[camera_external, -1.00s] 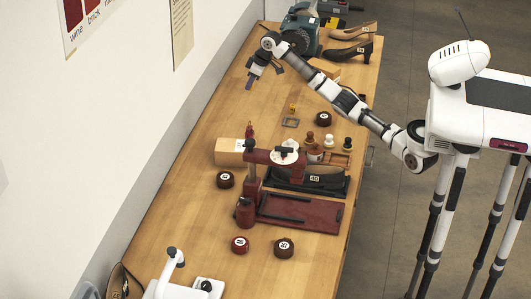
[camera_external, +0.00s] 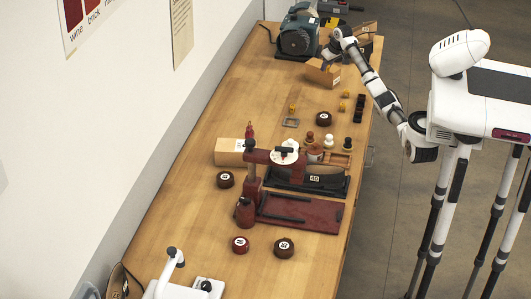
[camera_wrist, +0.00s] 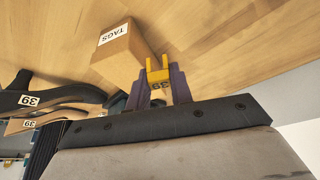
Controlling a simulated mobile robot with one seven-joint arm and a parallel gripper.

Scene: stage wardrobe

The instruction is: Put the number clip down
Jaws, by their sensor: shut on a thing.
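My gripper (camera_wrist: 161,84) is shut on a yellow number clip (camera_wrist: 156,70) in the wrist view. A number that looks like 39 shows low on it, between the dark purple fingers. The open cardboard box marked TAGS (camera_wrist: 119,50) is just left of the clip in that view. In the external view my gripper (camera_external: 327,55) is at the far end of the bench, above or just behind the tags box (camera_external: 322,73). The held clip cannot be made out there, and I cannot tell its height over the box.
A green-grey machine (camera_external: 298,38) stands left of my gripper on the bench. Loose yellow clips (camera_external: 345,94) lie nearer, beside a dark rack (camera_external: 359,108). Bench left of the box is clear.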

